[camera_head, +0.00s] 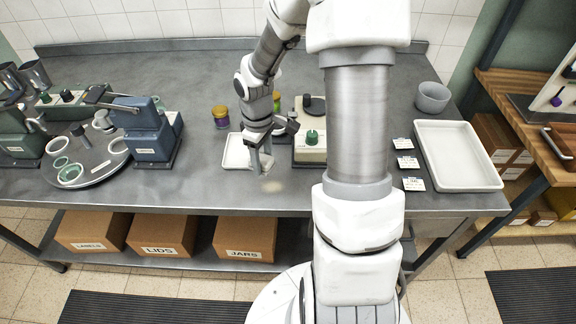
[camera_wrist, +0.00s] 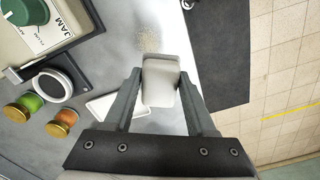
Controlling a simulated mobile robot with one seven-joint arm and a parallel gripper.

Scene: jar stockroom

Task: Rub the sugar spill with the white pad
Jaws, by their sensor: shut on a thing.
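My gripper (camera_wrist: 161,88) is shut on the white pad (camera_wrist: 160,80), which sits between its two fingertips in the wrist view. In the head view my gripper (camera_head: 262,166) is low over the steel table near its front edge, and the pad there is hard to make out. The sugar spill (camera_wrist: 148,40) is a small pale speckled patch on the table, just beyond the pad's far end in the wrist view. It shows in the head view as a faint patch (camera_head: 272,186) just in front and right of my gripper. I cannot tell whether the pad touches the table.
A white tray (camera_head: 235,153) lies left of my gripper. The blue press (camera_head: 147,136) is farther left. The table's front edge is close.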

